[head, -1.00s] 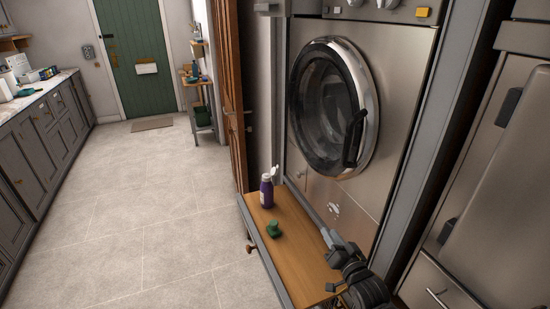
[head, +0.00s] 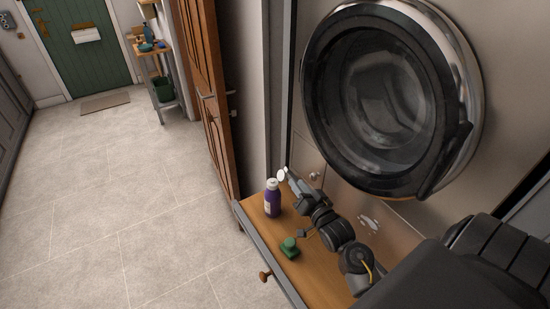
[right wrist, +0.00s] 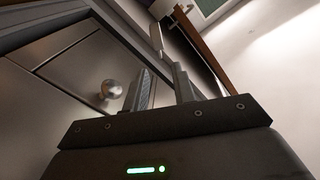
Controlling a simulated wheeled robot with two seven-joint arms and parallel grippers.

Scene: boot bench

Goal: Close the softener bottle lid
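The softener bottle (head: 272,203) is purple with a white top and stands upright at the far end of the wooden bench. Its white lid (head: 281,174) is flipped open and sticks up on the bottle's right side. My right gripper (head: 290,175) is beside the lid, to its right, with its fingers pointing toward it. In the right wrist view its two fingers (right wrist: 161,88) stand apart with nothing seen between them. A pale piece shows beyond the fingertips there. I cannot tell whether the gripper touches the lid. My left gripper is not in view.
A small green object (head: 289,247) lies on the bench (head: 257,226) nearer me. The washing machine (head: 385,100) with its round door rises behind my right arm. A wooden door (head: 203,95) stands beyond the bench. The tiled floor (head: 130,200) at left is clear.

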